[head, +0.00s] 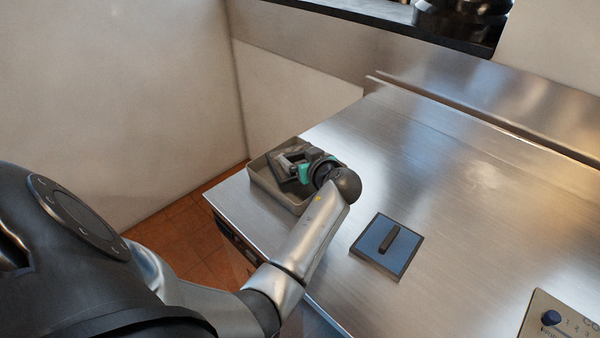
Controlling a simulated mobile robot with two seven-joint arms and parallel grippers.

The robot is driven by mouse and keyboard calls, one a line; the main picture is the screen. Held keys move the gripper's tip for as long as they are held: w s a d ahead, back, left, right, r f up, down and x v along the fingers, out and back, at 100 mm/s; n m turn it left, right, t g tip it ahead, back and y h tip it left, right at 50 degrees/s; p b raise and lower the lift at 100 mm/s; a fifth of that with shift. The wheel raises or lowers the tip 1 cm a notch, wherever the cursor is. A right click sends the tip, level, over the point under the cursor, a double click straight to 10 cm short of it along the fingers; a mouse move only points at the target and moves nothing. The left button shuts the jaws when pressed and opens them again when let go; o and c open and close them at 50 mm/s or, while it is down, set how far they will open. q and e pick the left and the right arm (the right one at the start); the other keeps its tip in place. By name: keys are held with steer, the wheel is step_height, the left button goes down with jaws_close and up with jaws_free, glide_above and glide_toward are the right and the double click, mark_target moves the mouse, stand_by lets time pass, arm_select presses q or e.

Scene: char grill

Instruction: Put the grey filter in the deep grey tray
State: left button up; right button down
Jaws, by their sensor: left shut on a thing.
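The deep grey tray (270,191) sits at the left end of the steel counter. My left gripper (288,163) reaches down over the tray from the right, shut on the grey filter (281,173). The filter is dark grey, tilted, and within the tray's outline. My gripper and wrist hide part of it, and I cannot tell whether it touches the tray floor. My right gripper is not in view.
A square blue-grey plate with a dark bar handle (388,243) lies on the counter right of my left forearm. A panel with a dark knob (551,318) is at the lower right. The counter's middle is clear. A wall stands behind the tray.

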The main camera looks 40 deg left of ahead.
arm_select(q)
steer(key=shift+f+b, duration=0.4)
steer(key=shift+f, duration=1.95)
steer(key=shift+f+b, duration=0.25)
steer(key=shift+b, duration=0.05)
steer(key=o, duration=1)
steer(key=shift+o, duration=0.2)
steer(key=shift+r, duration=0.1)
